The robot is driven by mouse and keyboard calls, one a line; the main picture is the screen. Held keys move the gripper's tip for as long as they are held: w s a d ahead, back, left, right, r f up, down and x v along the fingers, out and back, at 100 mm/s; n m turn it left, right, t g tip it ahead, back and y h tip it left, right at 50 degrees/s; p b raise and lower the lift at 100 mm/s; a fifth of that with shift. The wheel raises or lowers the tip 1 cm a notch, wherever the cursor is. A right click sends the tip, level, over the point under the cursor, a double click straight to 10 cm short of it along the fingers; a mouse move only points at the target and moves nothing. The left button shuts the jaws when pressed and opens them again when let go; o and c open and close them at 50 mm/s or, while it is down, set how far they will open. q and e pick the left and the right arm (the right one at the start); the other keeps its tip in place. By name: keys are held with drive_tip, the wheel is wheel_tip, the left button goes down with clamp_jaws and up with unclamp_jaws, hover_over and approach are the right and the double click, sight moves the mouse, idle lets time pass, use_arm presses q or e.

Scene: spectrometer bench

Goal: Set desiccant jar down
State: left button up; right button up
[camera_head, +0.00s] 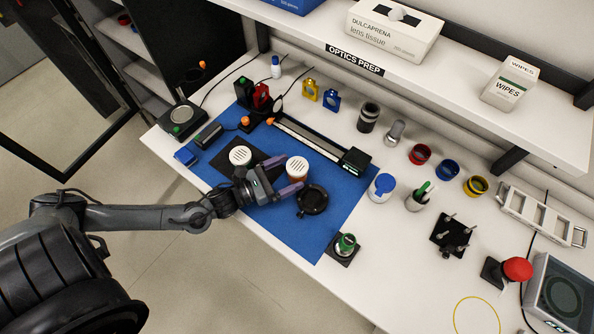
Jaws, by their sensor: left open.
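A desiccant jar (297,167) with a white slotted lid and an orange-brown body stands upright on the blue mat (318,228). My left gripper (284,175) is open, with its purple-tipped fingers at the jar's near-left side. I cannot tell whether the fingers touch it. A second jar with the same kind of white lid (240,155) stands on a black pad (222,169) to the left of my gripper. My right gripper is not in view.
A black round part (312,199) lies close to the right of the gripper. A rail (310,143) runs behind the jars. A green-topped item (345,245) stands at the mat's front right corner. The shelf (340,43) overhangs the bench's back.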

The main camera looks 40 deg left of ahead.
sight(298, 168)
use_arm(q)
drive_tip(key=shift+x, duration=1.9)
drive_tip(key=c, duration=1.2)
drive_tip(key=shift+r, duration=0.2)
